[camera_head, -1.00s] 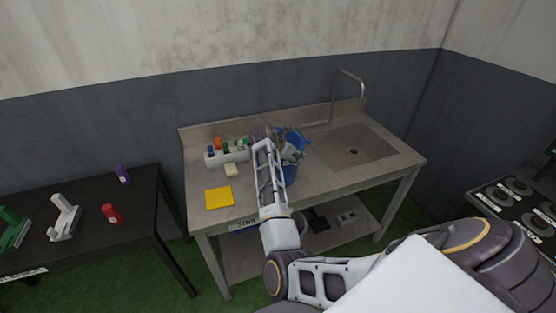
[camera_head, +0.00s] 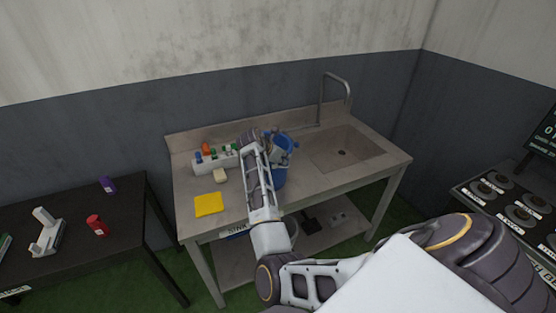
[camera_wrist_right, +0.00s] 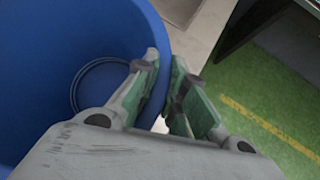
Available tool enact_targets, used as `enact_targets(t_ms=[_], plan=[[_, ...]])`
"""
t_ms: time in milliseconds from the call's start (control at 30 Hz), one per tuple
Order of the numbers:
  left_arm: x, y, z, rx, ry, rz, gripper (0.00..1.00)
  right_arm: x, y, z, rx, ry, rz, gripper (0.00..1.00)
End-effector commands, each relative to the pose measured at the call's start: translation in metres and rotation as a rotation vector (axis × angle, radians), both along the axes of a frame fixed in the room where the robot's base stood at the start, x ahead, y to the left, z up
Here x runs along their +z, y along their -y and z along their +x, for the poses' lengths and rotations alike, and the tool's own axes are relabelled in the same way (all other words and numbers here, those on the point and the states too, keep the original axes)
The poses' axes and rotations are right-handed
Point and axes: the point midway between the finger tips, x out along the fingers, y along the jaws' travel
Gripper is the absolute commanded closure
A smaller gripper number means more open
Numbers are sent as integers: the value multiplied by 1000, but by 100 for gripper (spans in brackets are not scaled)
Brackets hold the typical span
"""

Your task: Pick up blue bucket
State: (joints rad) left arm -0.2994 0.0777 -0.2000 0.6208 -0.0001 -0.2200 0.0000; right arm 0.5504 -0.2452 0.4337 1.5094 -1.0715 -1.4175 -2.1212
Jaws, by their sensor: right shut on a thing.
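The blue bucket (camera_head: 281,177) stands on the sink table, left of the basin, partly hidden behind my right arm. In the right wrist view the bucket (camera_wrist_right: 50,75) fills the left side, and I look down into its open inside. My right gripper (camera_wrist_right: 165,85) is shut on the bucket's rim, one finger inside the wall and one outside. In the head view the right gripper (camera_head: 268,145) is at the bucket's top. Whether the bucket's bottom touches the table is hidden. My left gripper is not in view.
The metal sink table (camera_head: 320,190) has a basin and a tall faucet (camera_head: 335,95). A yellow cloth (camera_head: 208,204), a beige block (camera_head: 220,175) and a white rack of coloured bottles (camera_head: 213,160) lie left of the bucket. A black table (camera_head: 75,210) stands at left.

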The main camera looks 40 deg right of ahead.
Motion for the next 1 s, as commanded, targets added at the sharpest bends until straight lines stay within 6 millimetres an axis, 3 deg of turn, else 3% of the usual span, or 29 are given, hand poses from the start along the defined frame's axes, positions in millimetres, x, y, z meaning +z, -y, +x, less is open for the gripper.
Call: enact_targets(t_ms=[267, 700, 1000], plan=[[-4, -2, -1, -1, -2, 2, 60, 25, 0, 1, 0, 7, -3, 100], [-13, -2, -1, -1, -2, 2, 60, 85, 1, 1, 0, 7, -2, 100], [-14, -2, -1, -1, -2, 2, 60, 100, 0, 1, -1, 5, -1, 100]])
